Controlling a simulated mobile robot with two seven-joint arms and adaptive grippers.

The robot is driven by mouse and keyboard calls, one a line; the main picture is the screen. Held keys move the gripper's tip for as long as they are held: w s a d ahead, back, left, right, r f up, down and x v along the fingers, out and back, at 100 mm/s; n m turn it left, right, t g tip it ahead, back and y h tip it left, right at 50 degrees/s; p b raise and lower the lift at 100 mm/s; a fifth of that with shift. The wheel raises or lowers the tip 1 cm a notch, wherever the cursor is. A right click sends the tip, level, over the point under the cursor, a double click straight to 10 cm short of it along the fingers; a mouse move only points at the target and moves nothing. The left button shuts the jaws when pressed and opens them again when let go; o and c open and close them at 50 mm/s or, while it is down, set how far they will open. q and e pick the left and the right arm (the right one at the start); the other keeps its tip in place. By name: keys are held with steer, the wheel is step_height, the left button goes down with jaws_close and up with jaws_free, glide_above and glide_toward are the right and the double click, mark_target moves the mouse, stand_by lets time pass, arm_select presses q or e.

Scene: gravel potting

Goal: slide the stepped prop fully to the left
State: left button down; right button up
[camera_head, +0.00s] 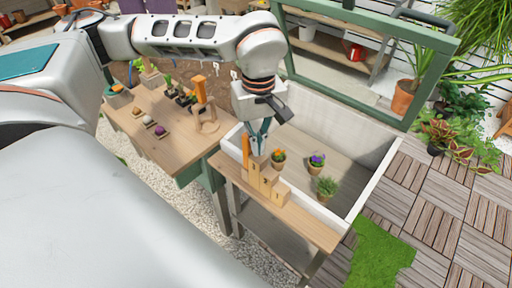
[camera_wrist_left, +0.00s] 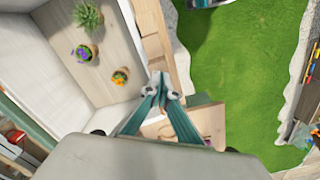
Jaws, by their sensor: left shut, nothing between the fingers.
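The stepped prop (camera_head: 266,182) is a light wooden block of stairs on the front ledge (camera_head: 308,222) of a white-walled planting box, its steps descending to the right. In the left wrist view, pale wooden blocks that look like part of it (camera_wrist_left: 153,45) show above the fingertips. My left gripper (camera_head: 257,151) is shut and empty, pointing down just above the prop's tall left end. It also shows in the left wrist view (camera_wrist_left: 161,88). I cannot tell whether the fingertips touch the prop. My right gripper is not in view.
An orange upright piece (camera_head: 245,150) stands just left of the fingers. Potted plants (camera_head: 317,161) stand in the box behind the prop. A wooden table (camera_head: 170,130) with small pots adjoins at left. A green frame (camera_head: 430,38) rises behind. The ledge right of the prop is clear.

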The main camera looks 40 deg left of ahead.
mark_target(243, 135)
arm_select(q)
steer(key=shift+a, duration=0.7)
steer(key=shift+w+a+p, duration=0.2)
steer(key=shift+a+p, duration=0.5)
steer(key=shift+a, duration=1)
steer(key=a+p, duration=0.1)
steer(key=a, duration=0.3)
steer(key=shift+w+a+p, duration=0.15)
steer(key=shift+a+p, duration=0.2)
steer(key=shift+a, duration=0.05)
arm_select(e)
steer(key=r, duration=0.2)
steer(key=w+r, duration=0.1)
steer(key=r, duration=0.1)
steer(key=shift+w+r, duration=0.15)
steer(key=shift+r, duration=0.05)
arm_select(q)
steer(key=shift+d, duration=1)
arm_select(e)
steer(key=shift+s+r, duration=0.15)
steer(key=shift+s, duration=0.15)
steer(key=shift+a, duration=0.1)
